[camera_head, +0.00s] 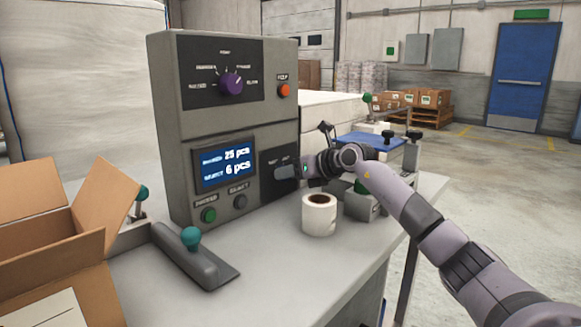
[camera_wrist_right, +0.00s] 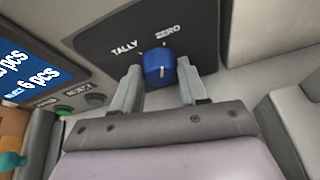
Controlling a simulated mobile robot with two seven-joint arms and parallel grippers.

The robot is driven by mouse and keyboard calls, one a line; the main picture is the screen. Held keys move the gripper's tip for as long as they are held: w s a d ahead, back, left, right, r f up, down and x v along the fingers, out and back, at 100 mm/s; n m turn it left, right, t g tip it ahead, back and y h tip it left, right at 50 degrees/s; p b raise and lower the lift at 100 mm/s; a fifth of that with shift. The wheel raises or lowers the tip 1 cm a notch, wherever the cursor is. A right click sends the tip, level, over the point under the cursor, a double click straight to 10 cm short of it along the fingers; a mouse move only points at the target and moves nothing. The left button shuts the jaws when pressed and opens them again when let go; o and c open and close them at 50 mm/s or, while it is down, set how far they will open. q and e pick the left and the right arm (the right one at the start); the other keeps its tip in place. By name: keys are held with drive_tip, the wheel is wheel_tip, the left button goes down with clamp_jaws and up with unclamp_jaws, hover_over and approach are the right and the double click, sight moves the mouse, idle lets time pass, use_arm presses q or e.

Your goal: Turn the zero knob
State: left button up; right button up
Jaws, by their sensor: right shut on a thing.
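The zero knob (camera_wrist_right: 160,66) is blue and sits on a dark plate (camera_wrist_right: 195,28) lettered TALLY and ZERO. It shows between the fingers of my right gripper (camera_wrist_right: 160,88) in the right wrist view. A short white line marks its face. In the head view my right gripper (camera_head: 285,172) reaches in from the right to the dark plate on the grey cabinet's (camera_head: 170,130) lower right. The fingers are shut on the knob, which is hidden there. My left gripper is not in view.
A purple selector knob (camera_head: 231,84), an orange button (camera_head: 284,90) and a screen (camera_head: 225,166) are on the cabinet. A white roll (camera_head: 319,215), a teal-knobbed lever (camera_head: 192,240) and an open cardboard box (camera_head: 50,245) are on the bench (camera_head: 270,265).

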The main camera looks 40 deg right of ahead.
drive_tip(key=shift+d+m+y+p, duration=0.1)
drive_tip(key=shift+m+y+p, duration=0.4)
drive_tip(key=shift+m+p, duration=0.1)
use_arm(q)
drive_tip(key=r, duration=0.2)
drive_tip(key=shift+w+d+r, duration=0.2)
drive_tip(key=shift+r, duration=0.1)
use_arm(e)
drive_tip(key=o, duration=1)
drive_tip(key=shift+o, duration=0.2)
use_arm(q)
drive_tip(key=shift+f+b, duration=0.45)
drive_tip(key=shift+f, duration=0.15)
use_arm(e)
drive_tip(key=v, duration=0.7)
drive_tip(key=shift+d, duration=0.1)
